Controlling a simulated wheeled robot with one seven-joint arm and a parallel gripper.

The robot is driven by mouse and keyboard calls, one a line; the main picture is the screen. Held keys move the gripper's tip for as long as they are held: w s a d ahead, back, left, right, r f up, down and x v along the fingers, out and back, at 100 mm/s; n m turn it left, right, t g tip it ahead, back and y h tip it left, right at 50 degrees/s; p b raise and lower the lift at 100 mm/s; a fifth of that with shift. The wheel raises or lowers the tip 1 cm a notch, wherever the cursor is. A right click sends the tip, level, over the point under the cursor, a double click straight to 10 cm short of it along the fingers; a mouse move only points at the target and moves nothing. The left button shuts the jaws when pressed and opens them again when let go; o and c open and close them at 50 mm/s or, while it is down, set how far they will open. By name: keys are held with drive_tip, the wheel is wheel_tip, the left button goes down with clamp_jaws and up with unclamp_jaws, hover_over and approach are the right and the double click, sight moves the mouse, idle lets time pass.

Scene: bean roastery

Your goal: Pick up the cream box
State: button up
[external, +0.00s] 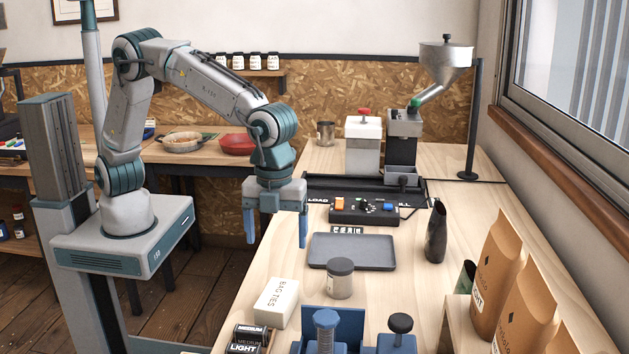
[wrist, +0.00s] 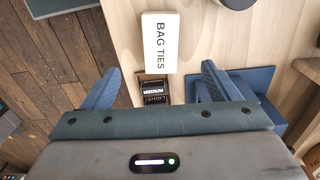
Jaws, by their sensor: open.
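The cream box (external: 277,302), lettered "BAG TIES", lies near the left edge of the wooden bench. In the wrist view the cream box (wrist: 159,42) shows at the top, ahead of the space between the fingers. My gripper (external: 275,240) is open and empty, with blue fingers pointing down. It is above and behind the box in the external view, near the bench's left edge, and apart from it. My gripper (wrist: 155,88) also shows in the wrist view, its fingers spread wide.
Dark tins (external: 248,338) marked "MEDIUM" and "LIGHT" stand just in front of the box. A grey-lidded jar (external: 340,278) and a dark tray (external: 352,252) are to its right and behind. A blue stand (external: 345,320) is close by on the right.

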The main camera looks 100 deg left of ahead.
sight(277, 293)
drive_tip(key=shift+m, duration=0.5)
drive_tip(key=f, duration=0.3)
drive_tip(key=d+f, duration=0.1)
drive_tip(key=f, duration=0.2)
drive_tip(key=f+p, duration=0.1)
drive_tip(key=f, duration=0.2)
drive_tip(key=shift+w+d+f, duration=0.15)
drive_tip(key=shift+d+f, duration=0.05)
drive_tip(key=shift+d, duration=0.15)
drive_tip(key=shift+s+a+f+p, duration=0.15)
drive_tip(key=shift+f+p, duration=0.65)
drive_tip(key=shift+f, duration=1.8)
drive_tip(key=c, duration=1.1)
